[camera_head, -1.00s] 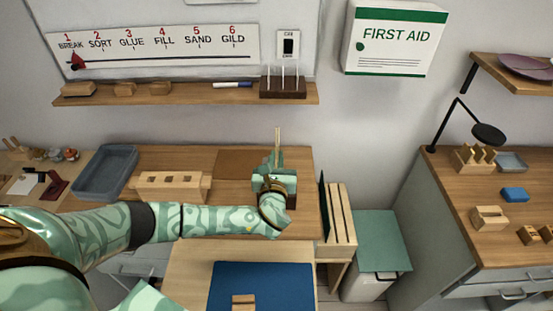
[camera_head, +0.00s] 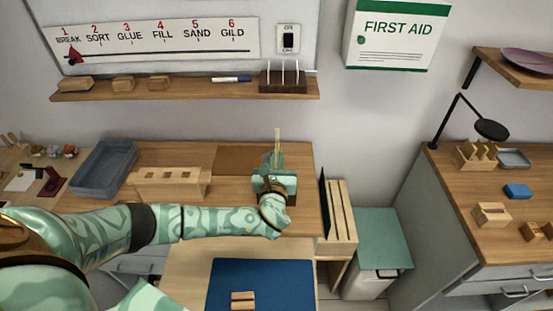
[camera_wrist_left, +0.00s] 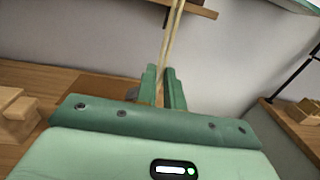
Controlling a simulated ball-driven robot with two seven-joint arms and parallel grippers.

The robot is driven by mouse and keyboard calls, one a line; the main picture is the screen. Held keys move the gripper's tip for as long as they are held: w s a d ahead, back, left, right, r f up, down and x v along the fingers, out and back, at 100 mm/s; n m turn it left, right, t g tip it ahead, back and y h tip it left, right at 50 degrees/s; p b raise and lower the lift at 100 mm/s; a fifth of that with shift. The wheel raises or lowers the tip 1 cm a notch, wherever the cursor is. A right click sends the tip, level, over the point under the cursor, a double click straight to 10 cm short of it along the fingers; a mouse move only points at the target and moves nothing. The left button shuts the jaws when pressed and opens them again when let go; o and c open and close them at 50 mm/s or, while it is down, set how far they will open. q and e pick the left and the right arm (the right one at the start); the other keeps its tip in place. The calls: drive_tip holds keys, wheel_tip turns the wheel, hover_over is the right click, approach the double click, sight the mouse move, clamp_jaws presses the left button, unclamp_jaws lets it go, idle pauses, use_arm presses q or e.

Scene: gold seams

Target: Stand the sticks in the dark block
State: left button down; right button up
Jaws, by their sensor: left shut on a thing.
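My left gripper (camera_head: 274,170) is over the right part of the back table. It is shut on thin pale sticks (camera_head: 277,139) that stand up from its fingers. In the left wrist view two sticks (camera_wrist_left: 173,38) rise side by side from between the green fingers (camera_wrist_left: 164,92), nearly upright. A dark brown edge (camera_head: 291,191) shows just right of the gripper; it may be the dark block, mostly hidden. The sticks' lower ends are hidden. Another dark block (camera_head: 283,88) is on the wall shelf, with several thin white upright pieces in it. My right gripper is not in view.
A pale wooden block with holes (camera_head: 168,183) and a grey tray (camera_head: 103,168) are left on the table. A brown mat (camera_head: 236,160) lies beside the gripper. A blue mat (camera_head: 262,284) is in front. A wooden rack (camera_head: 341,212) stands at the table's right end.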

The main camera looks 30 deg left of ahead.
use_arm(q)
drive_tip(key=shift+f+b, duration=0.85)
drive_tip(key=shift+f, duration=0.35)
drive_tip(key=shift+f+b, duration=0.95)
drive_tip(key=shift+f, duration=0.35)
drive_tip(key=c, duration=1.4)
unclamp_jaws()
drive_tip(key=shift+c, duration=0.2)
drive_tip(key=p+v, duration=0.4)
drive_tip(key=v, duration=0.5)
